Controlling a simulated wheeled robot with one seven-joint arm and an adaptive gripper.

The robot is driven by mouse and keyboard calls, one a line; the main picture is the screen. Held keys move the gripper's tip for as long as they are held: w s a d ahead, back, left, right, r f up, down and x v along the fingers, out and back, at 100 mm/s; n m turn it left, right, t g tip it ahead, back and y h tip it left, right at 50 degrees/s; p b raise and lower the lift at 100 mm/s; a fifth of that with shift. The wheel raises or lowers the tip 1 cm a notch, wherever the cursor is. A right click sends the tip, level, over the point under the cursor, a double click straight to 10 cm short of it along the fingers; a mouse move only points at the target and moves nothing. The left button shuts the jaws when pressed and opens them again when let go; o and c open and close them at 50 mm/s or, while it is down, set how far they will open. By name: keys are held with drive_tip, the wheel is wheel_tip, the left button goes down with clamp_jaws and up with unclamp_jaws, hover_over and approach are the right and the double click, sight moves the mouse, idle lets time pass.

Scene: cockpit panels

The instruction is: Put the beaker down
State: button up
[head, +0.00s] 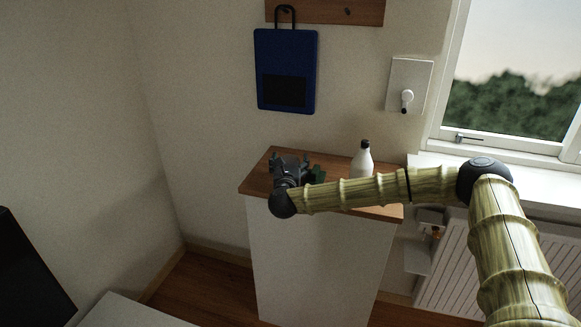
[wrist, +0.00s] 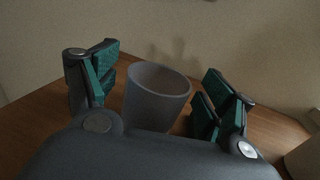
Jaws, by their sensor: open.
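The beaker (wrist: 155,98) is a grey translucent cup. In the wrist view it stands upright, or nearly so, on the wooden cabinet top (wrist: 40,125), between the two fingers of my gripper (wrist: 152,90). The green-padded fingers are spread, with a gap on each side of the beaker, so they do not hold it. The beaker's lower part is hidden behind the gripper body. In the head view my gripper (head: 296,170) is over the left part of the cabinet top (head: 262,168), and I cannot make out the beaker there.
A white bottle with a dark cap (head: 362,160) stands on the cabinet top to the right, close behind my arm. A blue bag or board (head: 286,65) hangs on the wall above. A wall switch (head: 408,85) and a window (head: 515,75) are to the right. Walls lie close behind the cabinet.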

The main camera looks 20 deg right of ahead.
drive_tip(key=shift+c, duration=0.2)
drive_tip(key=c, duration=1.2)
